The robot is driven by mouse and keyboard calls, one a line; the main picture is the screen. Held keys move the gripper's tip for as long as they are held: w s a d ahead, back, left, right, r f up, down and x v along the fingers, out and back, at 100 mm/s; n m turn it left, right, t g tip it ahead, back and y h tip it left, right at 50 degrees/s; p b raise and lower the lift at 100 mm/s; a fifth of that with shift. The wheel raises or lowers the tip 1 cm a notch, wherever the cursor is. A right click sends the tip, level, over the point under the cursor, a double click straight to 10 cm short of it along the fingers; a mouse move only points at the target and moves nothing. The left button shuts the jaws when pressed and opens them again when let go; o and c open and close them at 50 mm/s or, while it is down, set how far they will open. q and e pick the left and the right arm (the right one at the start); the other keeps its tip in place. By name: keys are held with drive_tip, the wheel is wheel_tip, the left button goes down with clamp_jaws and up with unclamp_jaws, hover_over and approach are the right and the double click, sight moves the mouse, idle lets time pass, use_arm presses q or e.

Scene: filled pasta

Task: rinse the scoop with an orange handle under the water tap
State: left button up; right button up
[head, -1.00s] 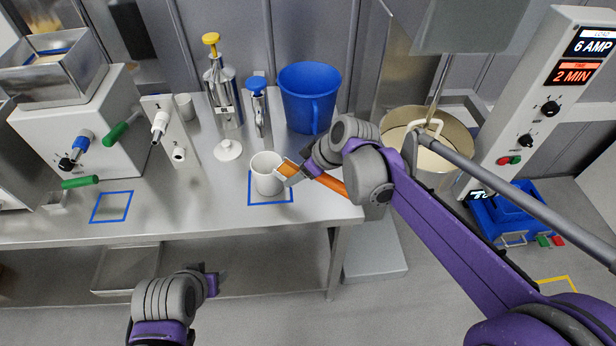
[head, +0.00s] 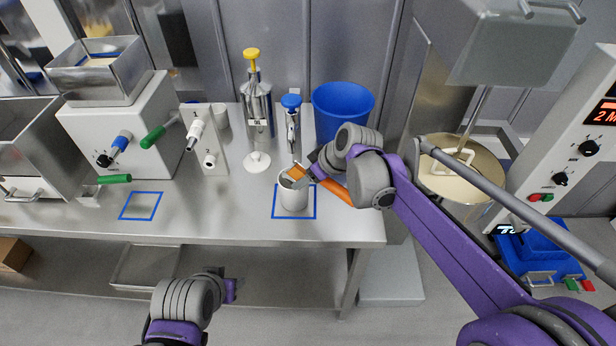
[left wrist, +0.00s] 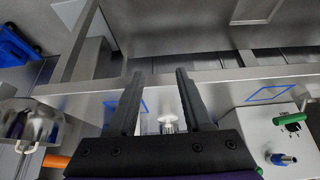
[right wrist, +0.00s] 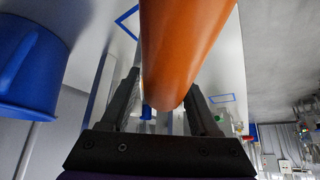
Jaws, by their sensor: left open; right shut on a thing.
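My right gripper (head: 314,172) is shut on the orange handle (head: 335,190) of the scoop. The handle fills the space between its fingers in the right wrist view (right wrist: 180,50). A grey end by the gripper shows at the mouth of the white cup (head: 294,196); I cannot tell whether it is inside or above it. The cup stands in a blue square on the steel bench. Left of it, a panel carries tap 1 (head: 195,132) and tap 2 (head: 210,160). My left gripper (head: 230,290) is open and empty in front of the bench, its fingers apart in the left wrist view (left wrist: 155,90).
Behind the cup stand a yellow-topped dispenser (head: 257,100), a blue-topped dispenser (head: 291,115) and a blue bucket (head: 342,108). A white machine (head: 110,130) with green handles is at left, a large steel bowl (head: 460,170) at right.

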use_arm(q)
drive_tip(key=shift+w+r, duration=0.2)
drive_tip(key=c, duration=0.4)
drive_tip(key=w+r, duration=0.1)
drive_tip(key=r, duration=0.1)
drive_tip(key=w+r, duration=0.1)
drive_tip(key=shift+w+d+r, duration=0.1)
drive_tip(key=shift+w+d, duration=0.15)
drive_tip(key=shift+w, duration=0.1)
clamp_jaws()
drive_tip(key=shift+t, duration=0.5)
drive_tip(key=w+d+r, duration=0.4)
drive_tip(key=w+r, duration=0.5)
drive_tip(key=w+d+r, duration=0.4)
drive_tip(key=w+r, duration=0.5)
drive_tip(key=w, duration=0.1)
drive_tip(key=w+d+r, duration=0.4)
drive_tip(key=w+r, duration=0.6)
drive_tip(key=shift+w+r, duration=0.1)
drive_tip(key=shift+w, duration=0.05)
drive_tip(key=shift+d+f, duration=0.1)
drive_tip(key=shift+f, duration=2.1)
drive_tip(key=shift+f, duration=0.1)
